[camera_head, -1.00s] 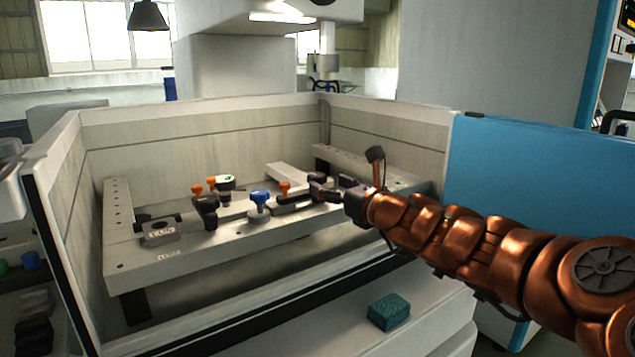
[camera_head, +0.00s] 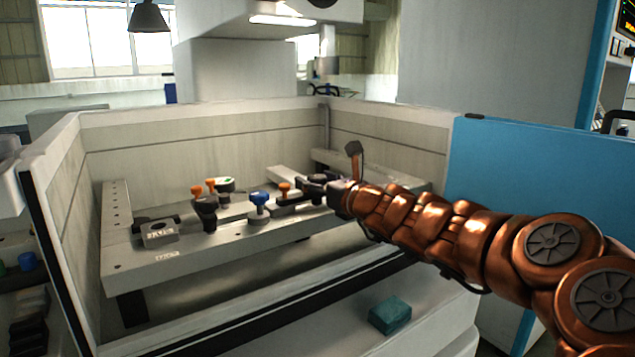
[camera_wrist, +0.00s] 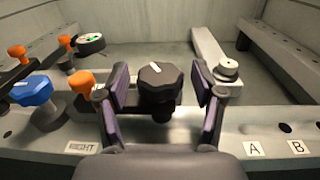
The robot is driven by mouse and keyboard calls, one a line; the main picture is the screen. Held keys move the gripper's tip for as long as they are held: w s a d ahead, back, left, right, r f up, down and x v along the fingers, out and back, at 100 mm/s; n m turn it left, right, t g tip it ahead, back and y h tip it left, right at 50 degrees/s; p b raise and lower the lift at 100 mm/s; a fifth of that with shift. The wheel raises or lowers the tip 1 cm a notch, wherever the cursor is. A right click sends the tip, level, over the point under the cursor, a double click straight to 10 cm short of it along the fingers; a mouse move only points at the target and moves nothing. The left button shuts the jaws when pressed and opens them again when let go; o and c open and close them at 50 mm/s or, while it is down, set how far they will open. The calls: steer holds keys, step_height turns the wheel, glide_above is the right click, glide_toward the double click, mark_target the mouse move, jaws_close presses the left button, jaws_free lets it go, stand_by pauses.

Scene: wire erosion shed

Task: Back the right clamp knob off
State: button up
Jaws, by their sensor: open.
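A black lobed clamp knob (camera_wrist: 160,92) with a pale mark on top stands upright between the fingers of my gripper (camera_wrist: 160,77) in the wrist view. The fingers are open, one on each side, with visible gaps to the knob. A RIGHT label (camera_wrist: 81,147) is on the rail at lower left. In the head view my gripper (camera_head: 322,186) is at the right part of the rail and largely hides this knob. Another black knob (camera_head: 206,203) stands on the left part of the rail.
A blue knob (camera_wrist: 34,92) and an orange-topped knob (camera_wrist: 80,82) stand left of my gripper. A round pale-topped post (camera_wrist: 227,70) is close to the right finger. Tank walls (camera_head: 200,122) surround the rails. A teal block (camera_head: 390,315) lies outside in front.

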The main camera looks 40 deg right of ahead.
steer(key=c, duration=1.2)
steer(key=shift+o, duration=0.2)
